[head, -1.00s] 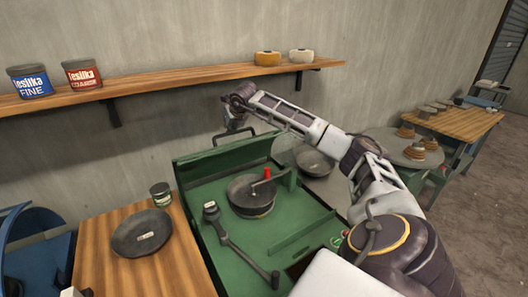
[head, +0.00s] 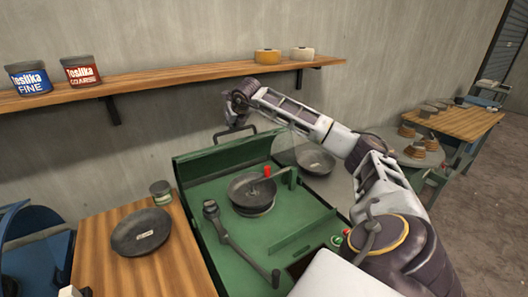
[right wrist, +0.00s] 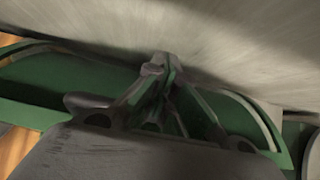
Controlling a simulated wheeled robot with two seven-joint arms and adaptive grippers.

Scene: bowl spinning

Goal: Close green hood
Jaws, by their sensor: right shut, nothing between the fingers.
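The green machine (head: 285,228) stands in the middle of the head view. A dark bowl (head: 250,187) sits inside, beside a red knob (head: 267,171). My right gripper (head: 236,122) is shut and empty at the hood's top edge, close to the handle. Contact cannot be told. In the right wrist view its fingers (right wrist: 164,66) are together in front of the green hood (right wrist: 70,85). My left gripper is not seen.
A wooden table (head: 185,255) on the left holds a dark bowl (head: 140,231) and a small can (head: 161,192). A wall shelf (head: 190,79) with cans runs above the machine. Another worktable (head: 465,123) stands at the right.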

